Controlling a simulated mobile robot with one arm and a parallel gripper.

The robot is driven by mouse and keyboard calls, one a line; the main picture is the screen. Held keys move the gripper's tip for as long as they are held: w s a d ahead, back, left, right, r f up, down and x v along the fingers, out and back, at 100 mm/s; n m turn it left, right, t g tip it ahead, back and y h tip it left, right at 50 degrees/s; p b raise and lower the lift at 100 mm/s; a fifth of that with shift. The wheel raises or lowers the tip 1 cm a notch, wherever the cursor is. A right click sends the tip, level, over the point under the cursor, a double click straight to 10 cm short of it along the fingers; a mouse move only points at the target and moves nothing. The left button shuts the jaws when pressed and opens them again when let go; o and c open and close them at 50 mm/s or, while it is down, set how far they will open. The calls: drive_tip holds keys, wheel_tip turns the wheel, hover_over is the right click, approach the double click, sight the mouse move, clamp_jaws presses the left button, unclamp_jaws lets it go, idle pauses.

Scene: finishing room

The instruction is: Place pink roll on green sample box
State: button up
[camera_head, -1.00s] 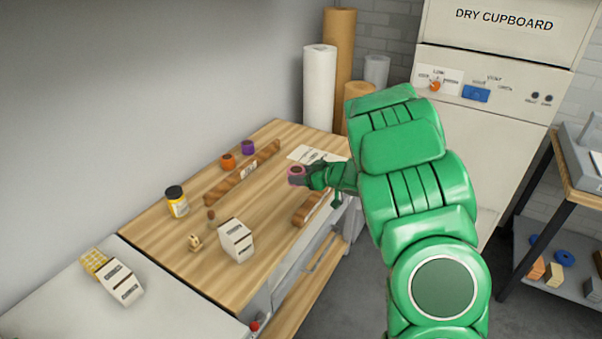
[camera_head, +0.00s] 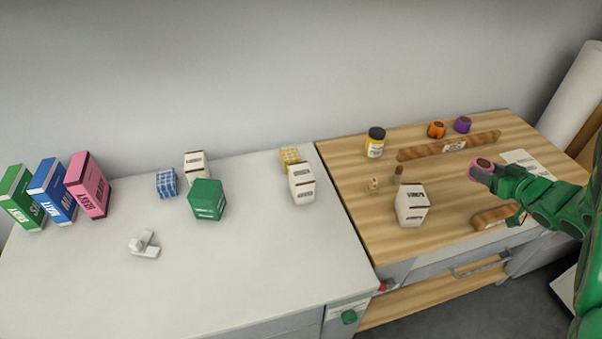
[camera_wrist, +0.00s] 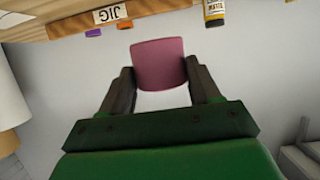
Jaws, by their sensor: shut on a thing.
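The pink roll (camera_head: 481,168) is between the fingers of my gripper (camera_head: 492,178), held above the wooden bench at the right of the head view. The wrist view shows the pink roll (camera_wrist: 160,64) with a dark finger on each side, so my gripper (camera_wrist: 162,85) is shut on it. A green box (camera_head: 207,200) with white lettering stands on the white counter at the middle left, far from my gripper; I take it for the green sample box. A taller green box (camera_head: 22,198) stands at the far left beside a blue one and a pink one.
A white box (camera_head: 412,205), a yellow jar (camera_head: 375,143), a long brown bar (camera_head: 449,145) and orange and purple rolls (camera_head: 437,130) stand on the wooden bench. A blue checked cube (camera_head: 166,183) and white boxes (camera_head: 302,183) flank the green box. The counter's front is mostly clear.

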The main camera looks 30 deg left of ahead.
drive_tip(key=s+a+r+n+g+y, duration=0.15)
drive_tip(key=s+a, duration=0.35)
drive_tip(key=a, duration=0.6)
drive_tip(key=s+a+r+n+g+y, duration=0.15)
drive_tip(key=s+a, duration=0.25)
drive_tip(key=a, duration=0.7)
drive_tip(key=s+a+r+n+g+y, duration=0.1)
drive_tip(key=s+a+r+n+g, duration=0.3)
drive_tip(key=a, duration=0.8)
drive_tip(key=s+a+r+n+g, duration=0.1)
drive_tip(key=s+a+n+g, duration=0.1)
drive_tip(key=s+a, duration=0.65)
drive_tip(key=s+a+n+g, duration=0.15)
drive_tip(key=s+a, duration=0.35)
drive_tip(key=s, duration=0.6)
drive_tip(key=s+a+r+n+g, duration=0.1)
drive_tip(key=s+a+g, duration=0.1)
drive_tip(key=s+a, duration=0.6)
hover_over(212, 190)
drive_tip(key=shift+f, duration=6.35)
drive_tip(key=shift+d+f, duration=0.1)
